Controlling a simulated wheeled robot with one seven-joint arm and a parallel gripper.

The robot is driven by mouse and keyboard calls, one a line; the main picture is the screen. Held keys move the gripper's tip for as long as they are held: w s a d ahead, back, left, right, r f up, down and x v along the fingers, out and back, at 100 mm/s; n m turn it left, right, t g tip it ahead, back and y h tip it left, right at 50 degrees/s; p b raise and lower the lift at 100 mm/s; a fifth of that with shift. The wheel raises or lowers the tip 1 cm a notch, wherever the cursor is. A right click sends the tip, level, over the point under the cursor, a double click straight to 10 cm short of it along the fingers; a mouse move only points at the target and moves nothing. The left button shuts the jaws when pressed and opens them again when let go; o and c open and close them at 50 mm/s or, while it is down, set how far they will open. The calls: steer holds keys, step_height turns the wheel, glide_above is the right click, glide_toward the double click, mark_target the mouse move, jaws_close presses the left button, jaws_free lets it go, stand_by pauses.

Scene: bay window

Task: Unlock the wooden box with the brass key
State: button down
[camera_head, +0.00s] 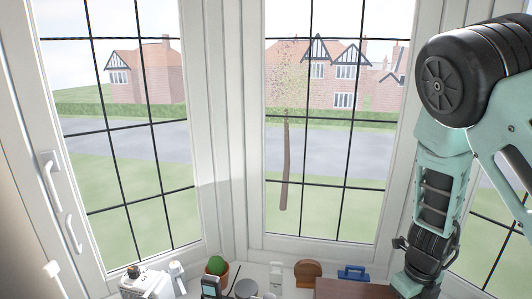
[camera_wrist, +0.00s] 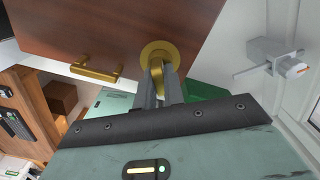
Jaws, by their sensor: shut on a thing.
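The wooden box (camera_head: 348,289) shows its dark red-brown top at the bottom edge of the head view. In the wrist view its brown face (camera_wrist: 110,28) fills the upper part, with a round brass lock plate (camera_wrist: 147,50) and a brass bar handle (camera_wrist: 97,70). My gripper (camera_wrist: 158,80) is shut on the brass key (camera_wrist: 157,72), right in front of the plate. The key overlaps the plate; its tip is hidden, so I cannot tell how deep it sits. In the head view my arm comes down at the right, beside the box, with the fingertips out of sight.
On the sill stand a potted cactus (camera_head: 216,266), a rounded brown wooden thing (camera_head: 308,272) and a blue item (camera_head: 353,272) behind the box. A white device (camera_head: 145,283) is at the left. A grey-white object (camera_wrist: 275,55) stands right of the box in the wrist view. Window panes rise close behind.

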steer(key=shift+s+f, duration=0.15)
steer(key=c, duration=1.4)
jaws_free()
steer(key=shift+c, duration=0.2)
steer(key=r+p, duration=0.6)
steer(key=p, duration=0.1)
steer(key=shift+w+r, duration=0.2)
steer(key=shift+r, duration=1.45)
